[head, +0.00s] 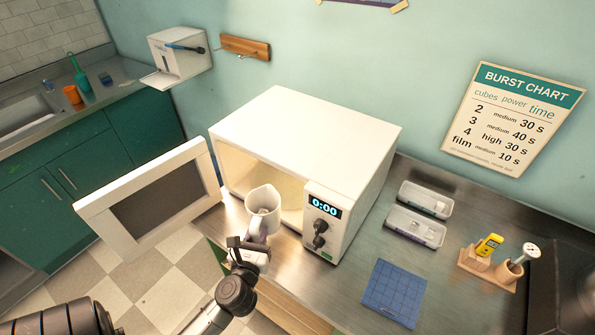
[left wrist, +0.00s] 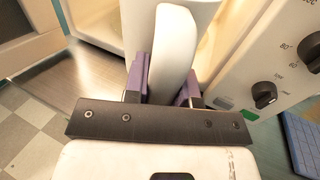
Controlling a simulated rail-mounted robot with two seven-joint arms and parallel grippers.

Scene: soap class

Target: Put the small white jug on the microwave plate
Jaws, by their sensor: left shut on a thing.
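The small white jug (head: 263,205) is held upright at the front of the open microwave (head: 310,130). My left gripper (head: 259,238) is shut on the jug's handle; the white handle (left wrist: 172,55) stands between the purple finger pads in the left wrist view. The jug overlaps the microwave opening in the head view, and something pale shows inside the jug. The microwave door (head: 155,198) is swung open to the left. The microwave plate cannot be made out in the lit cavity. My right gripper is not in view.
The microwave's control panel (head: 322,220) with dark knobs is close on the right of the jug. A blue mat (head: 394,293), two small trays (head: 415,228) and a wooden holder (head: 488,268) are on the counter at right. Tiled floor lies below the door.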

